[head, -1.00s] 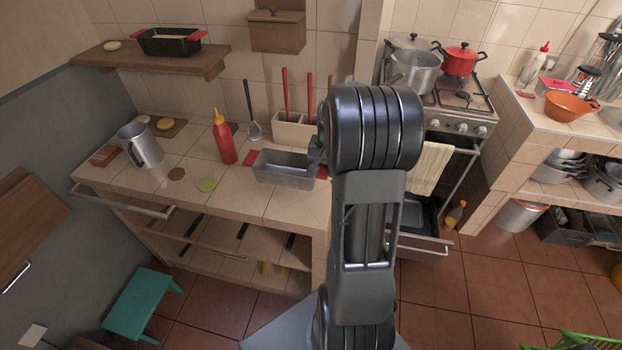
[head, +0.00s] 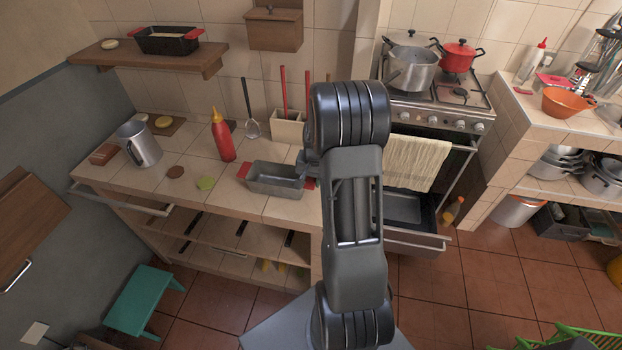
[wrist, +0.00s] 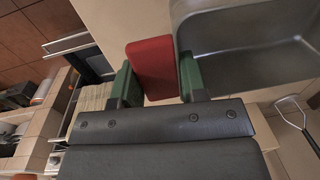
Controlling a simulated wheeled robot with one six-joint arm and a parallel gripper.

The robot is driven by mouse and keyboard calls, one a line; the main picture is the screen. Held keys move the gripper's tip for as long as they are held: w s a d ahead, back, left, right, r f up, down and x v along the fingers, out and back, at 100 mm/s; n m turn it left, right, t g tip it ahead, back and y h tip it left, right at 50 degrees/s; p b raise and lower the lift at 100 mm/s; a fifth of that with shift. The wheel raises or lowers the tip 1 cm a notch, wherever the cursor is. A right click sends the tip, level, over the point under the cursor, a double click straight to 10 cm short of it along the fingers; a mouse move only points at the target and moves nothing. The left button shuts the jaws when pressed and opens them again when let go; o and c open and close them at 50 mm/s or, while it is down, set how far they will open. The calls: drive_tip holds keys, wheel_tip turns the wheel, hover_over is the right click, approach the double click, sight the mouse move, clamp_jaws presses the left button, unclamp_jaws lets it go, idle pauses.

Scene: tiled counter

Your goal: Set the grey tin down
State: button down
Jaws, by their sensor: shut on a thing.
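The grey tin (head: 275,180) is a rectangular open pan with red end handles, at the front of the tiled counter in the head view. It looks empty. My gripper (wrist: 158,80) is shut on its red handle (wrist: 151,62), with a green-padded finger on each side. In the wrist view the tin's inside (wrist: 245,35) fills the upper right. In the head view my gripper (head: 307,166) is at the tin's right end, partly hidden by my arm. I cannot tell whether the tin's base touches the counter.
The counter's front left (head: 225,197) is clear.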

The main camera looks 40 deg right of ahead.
drive_tip(key=c, duration=0.7)
unclamp_jaws()
drive_tip(key=shift+o, duration=0.2)
wheel_tip(320, 180, up, 11)
drive_tip(key=s+a+r+n+t, duration=0.1)
drive_tip(key=s+a+r+n, duration=0.2)
drive_tip(key=s+a, duration=0.4)
drive_tip(key=s+a+r+n+t, duration=0.2)
drive_tip(key=s+a+n, duration=0.4)
drive_tip(key=a, duration=0.5)
drive_tip(key=shift+s+a+r+h+b, duration=0.35)
drive_tip(key=shift+s+r, duration=0.3)
drive_tip(key=shift+r, duration=0.25)
drive_tip(key=shift+d, duration=0.15)
